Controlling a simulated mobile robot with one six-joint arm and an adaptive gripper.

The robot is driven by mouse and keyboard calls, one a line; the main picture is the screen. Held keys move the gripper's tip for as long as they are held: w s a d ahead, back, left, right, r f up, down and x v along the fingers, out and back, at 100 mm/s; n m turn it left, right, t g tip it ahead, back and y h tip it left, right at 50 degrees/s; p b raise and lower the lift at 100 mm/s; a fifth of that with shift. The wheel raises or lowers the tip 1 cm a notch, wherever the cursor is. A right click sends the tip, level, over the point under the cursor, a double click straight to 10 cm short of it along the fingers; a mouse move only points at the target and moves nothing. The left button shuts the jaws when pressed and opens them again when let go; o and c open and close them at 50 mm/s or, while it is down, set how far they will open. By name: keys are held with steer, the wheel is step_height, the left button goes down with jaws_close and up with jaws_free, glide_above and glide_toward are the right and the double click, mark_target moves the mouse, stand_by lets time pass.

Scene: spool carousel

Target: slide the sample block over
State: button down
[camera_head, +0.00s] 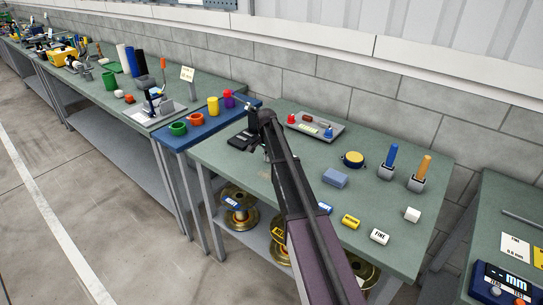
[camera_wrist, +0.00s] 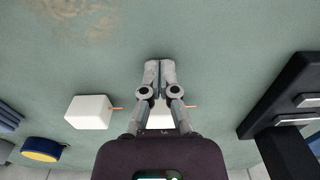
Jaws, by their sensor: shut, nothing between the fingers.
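My gripper (camera_wrist: 160,68) is shut and empty, its fingertips together over the green bench top. In the wrist view a white block (camera_wrist: 88,112) with a small orange pin stands left of the fingers. A second white block (camera_wrist: 160,118) shows partly between and behind the fingers, with orange at its right; I cannot tell if they touch it. In the head view my arm hides much of this area. A blue-grey block (camera_head: 335,178) and a white cube (camera_head: 412,215) stand right of the arm. I cannot tell which one is the sample block.
A black device (camera_wrist: 290,100) lies right of the fingers in the wrist view. A grey tray (camera_head: 327,137) with knobs, a yellow round object (camera_head: 353,159) and two upright handles (camera_head: 391,157) (camera_head: 424,169) stand toward the wall. Labelled pieces (camera_head: 350,222) lie along the front.

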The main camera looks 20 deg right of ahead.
steer(key=shift+a+r+p, duration=0.2)
steer(key=shift+r+p, duration=1)
steer(key=shift+p, duration=0.05)
step_height(320, 180, up, 8)
steer(key=p, duration=0.7)
steer(key=shift+f, duration=0.2)
steer(key=shift+s+p, duration=0.1)
steer(key=shift+p, duration=0.2)
steer(key=s+a+n, duration=0.2)
steer(key=s+n, duration=0.1)
steer(key=s, duration=0.8)
steer(key=s+a+n, duration=0.3)
steer(key=s+n, duration=0.1)
steer(key=s, duration=0.8)
steer(key=s+a+n, duration=0.2)
steer(key=s+n, duration=0.1)
steer(key=s, duration=0.9)
steer(key=shift+a+n, duration=0.25)
steer(key=shift+n, duration=0.15)
steer(key=shift+s, duration=0.1)
